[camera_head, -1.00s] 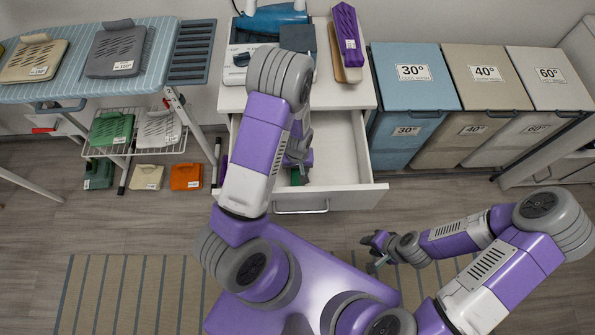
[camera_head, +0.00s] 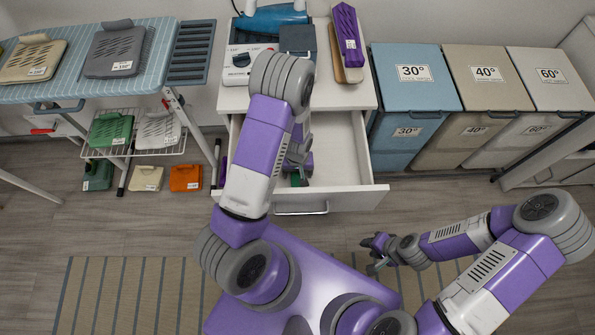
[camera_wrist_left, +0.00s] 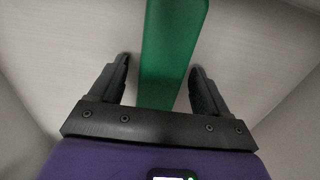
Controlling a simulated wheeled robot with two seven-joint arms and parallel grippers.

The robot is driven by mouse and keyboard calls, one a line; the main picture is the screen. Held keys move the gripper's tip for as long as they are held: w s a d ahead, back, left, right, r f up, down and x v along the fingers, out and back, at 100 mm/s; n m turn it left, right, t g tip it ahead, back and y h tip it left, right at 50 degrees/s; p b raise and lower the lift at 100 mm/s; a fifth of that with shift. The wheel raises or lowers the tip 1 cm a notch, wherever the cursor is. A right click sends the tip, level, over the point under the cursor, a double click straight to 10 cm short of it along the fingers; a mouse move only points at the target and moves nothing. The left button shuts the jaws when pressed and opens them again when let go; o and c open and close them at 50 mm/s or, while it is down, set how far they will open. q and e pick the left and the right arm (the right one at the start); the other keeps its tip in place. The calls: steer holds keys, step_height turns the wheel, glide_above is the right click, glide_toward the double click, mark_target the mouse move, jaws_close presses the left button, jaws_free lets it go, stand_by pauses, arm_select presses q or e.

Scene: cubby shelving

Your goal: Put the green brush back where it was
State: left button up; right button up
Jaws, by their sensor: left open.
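The green brush (camera_wrist_left: 172,50) lies in the open drawer (camera_head: 340,145). In the left wrist view it runs from the top edge down between the two fingers of my left gripper (camera_wrist_left: 160,66). The fingers are open, with a gap on each side of the brush. In the head view my left gripper (camera_head: 298,172) reaches down into the drawer, and only a small green piece of the brush (camera_head: 295,180) shows. My left arm hides much of the drawer's left side. My right gripper (camera_head: 371,254) is empty, its fingers apart, in front of the drawer to the right.
A white appliance, a grey block and a purple item (camera_head: 346,32) stand on the cabinet top. Lidded bins (camera_head: 413,75) stand to the right. An ironing board (camera_head: 85,60) and a wire rack with a green item (camera_head: 110,130) are at the left.

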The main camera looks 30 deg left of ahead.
arm_select(q)
step_height(320, 180, up, 12)
steer(key=p, duration=0.4)
steer(key=shift+r, duration=0.1)
stand_by(0.3)
